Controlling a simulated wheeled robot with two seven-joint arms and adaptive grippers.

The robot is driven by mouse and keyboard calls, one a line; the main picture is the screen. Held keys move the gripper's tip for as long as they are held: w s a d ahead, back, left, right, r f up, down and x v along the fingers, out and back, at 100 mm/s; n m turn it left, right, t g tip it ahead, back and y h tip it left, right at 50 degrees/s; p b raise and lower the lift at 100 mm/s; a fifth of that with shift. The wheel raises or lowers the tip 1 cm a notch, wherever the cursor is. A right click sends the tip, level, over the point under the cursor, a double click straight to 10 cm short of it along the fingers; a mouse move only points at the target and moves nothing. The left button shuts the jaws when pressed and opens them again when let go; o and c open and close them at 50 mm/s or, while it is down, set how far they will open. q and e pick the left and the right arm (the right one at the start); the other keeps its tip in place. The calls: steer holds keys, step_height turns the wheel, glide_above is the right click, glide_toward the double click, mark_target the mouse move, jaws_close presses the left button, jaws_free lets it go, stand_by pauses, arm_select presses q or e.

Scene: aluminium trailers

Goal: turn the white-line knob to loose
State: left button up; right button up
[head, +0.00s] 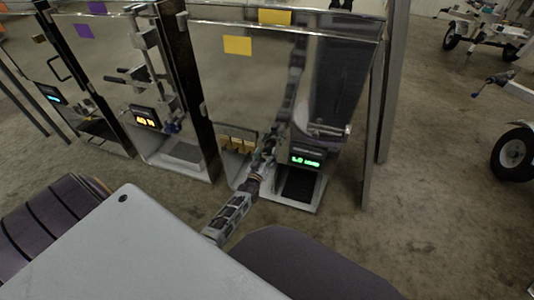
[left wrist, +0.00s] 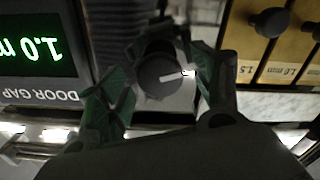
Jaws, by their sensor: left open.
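The dark round knob (left wrist: 160,76) with a short white line shows in the middle of the left wrist view. Its white line points to the right and slightly up in that picture. My left gripper (left wrist: 162,88) is open, with one finger on each side of the knob; I cannot tell whether either finger touches it. In the head view my left gripper (head: 266,154) is at the front of the panel, left of the green display, and the knob cannot be made out there. My right gripper is not in view.
A green display (head: 306,161) stands right of the gripper; it appears upside down in the wrist view (left wrist: 38,45), reading 1.0 above a "DOOR GAP" label. Yellow blocks (head: 236,146) with black knobs sit close on the other side. Open floor (head: 430,150) lies to the right.

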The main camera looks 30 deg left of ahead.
arm_select(q)
steer(key=v, duration=1)
stand_by(0.4)
steer(key=shift+s+f, duration=0.1)
steer(key=shift+f, duration=0.05)
stand_by(0.4)
steer(key=s+d+f+m+g+h, duration=0.35)
steer(key=d+f+g, duration=0.25)
steer(key=f+g, duration=0.3)
steer(key=s+d+r+m+g+h, duration=0.2)
steer(key=s+d+r+m+g, duration=0.3)
steer(key=s+d+r, duration=0.6)
steer(key=s+d+f+g, duration=0.1)
steer(key=s+f, duration=0.3)
steer(key=s, duration=0.4)
steer(key=shift+s+d+m+p, duration=0.3)
steer(key=shift+d+m+p, duration=0.1)
steer(key=shift+d, duration=0.5)
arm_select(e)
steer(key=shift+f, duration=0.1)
